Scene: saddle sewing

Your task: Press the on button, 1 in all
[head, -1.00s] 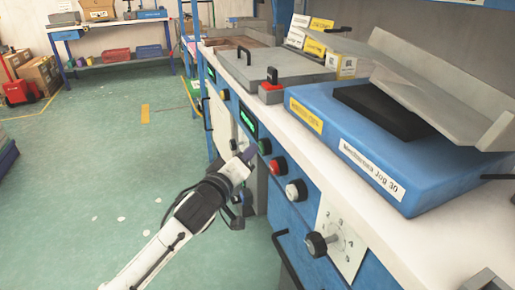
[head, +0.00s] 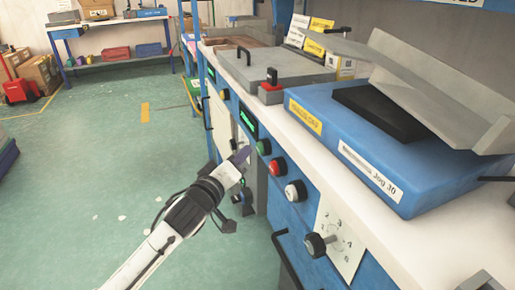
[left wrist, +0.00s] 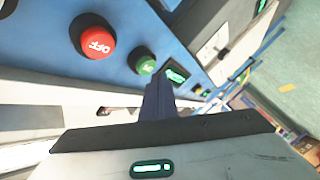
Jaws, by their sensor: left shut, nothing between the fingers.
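The green on button (head: 264,147) is on the blue front panel of the workbench, left of the red button (head: 278,167). In the left wrist view the green button (left wrist: 146,65) is just above my fingertips, and the red button (left wrist: 97,40) reads "OFF". My left gripper (head: 243,156) is shut and empty, pointing at the panel just left of the green button. Its dark fingers also show in the left wrist view (left wrist: 158,88). I see a small gap to the button in the head view. My right gripper is not visible.
A white knob (head: 295,190) and a black rotary dial (head: 317,244) are further right on the panel. A green-lit display (head: 248,121) is left of the buttons. A blue machine (head: 350,150) stands on the bench. The green floor (head: 100,180) at left is open.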

